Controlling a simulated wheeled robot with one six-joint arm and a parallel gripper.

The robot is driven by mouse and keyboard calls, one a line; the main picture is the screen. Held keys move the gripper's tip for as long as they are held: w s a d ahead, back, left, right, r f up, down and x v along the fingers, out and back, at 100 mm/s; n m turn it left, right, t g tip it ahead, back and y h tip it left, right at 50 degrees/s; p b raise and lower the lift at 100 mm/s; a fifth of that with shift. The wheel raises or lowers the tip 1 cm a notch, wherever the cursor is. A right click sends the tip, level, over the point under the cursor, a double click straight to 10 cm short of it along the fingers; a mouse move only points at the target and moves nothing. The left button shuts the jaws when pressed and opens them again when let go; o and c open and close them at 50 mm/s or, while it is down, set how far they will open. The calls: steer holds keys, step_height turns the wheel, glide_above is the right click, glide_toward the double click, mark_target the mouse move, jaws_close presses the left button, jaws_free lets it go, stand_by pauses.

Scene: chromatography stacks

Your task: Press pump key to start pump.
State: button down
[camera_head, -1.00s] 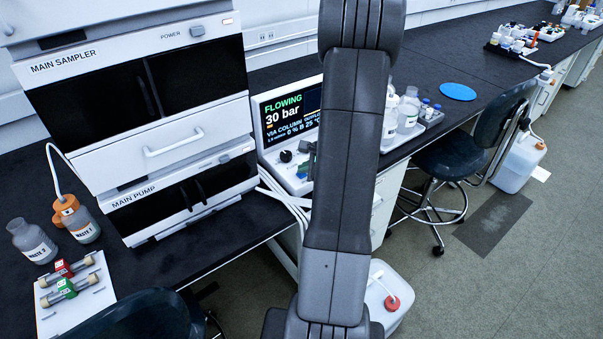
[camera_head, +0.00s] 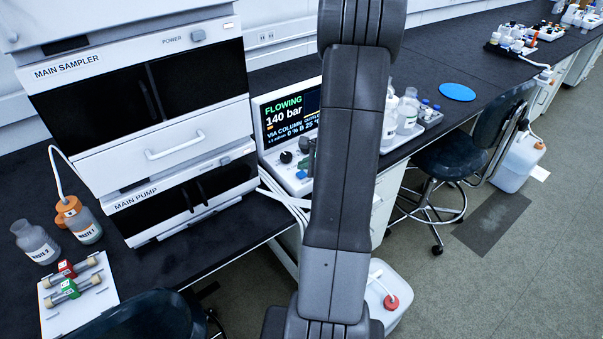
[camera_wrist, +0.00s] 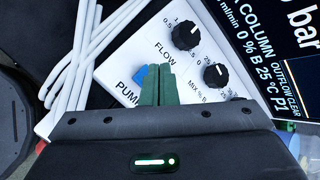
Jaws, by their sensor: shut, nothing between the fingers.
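A blue pump key (camera_wrist: 139,74) sits on a white control panel (camera_wrist: 120,58) beside the printed word PUMP, partly covered by my fingers. My gripper (camera_wrist: 157,80) is shut and empty, its green fingertips over the panel right beside the key. I cannot tell whether they touch it. In the head view the panel is partly hidden behind my arm. The screen (camera_head: 283,110) behind it reads FLOWING in green, 140 bar, VIA COLUMN. It shows partly in the wrist view (camera_wrist: 278,45), with OUTFLOW CLEAR.
FLOW (camera_wrist: 186,36) and MIX knobs (camera_wrist: 216,76) stand close to my fingers. White tubes (camera_wrist: 83,60) run left of the panel. The Main Sampler (camera_head: 140,80) and Main Pump (camera_head: 180,195) are stacked to the left. Bottles (camera_head: 408,112) stand right of my arm.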

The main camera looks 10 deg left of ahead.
mark_target(305, 175)
steer(key=shift+r+p, duration=1.75)
steer(key=shift+r, duration=0.7)
steer(key=shift+r, duration=0.1)
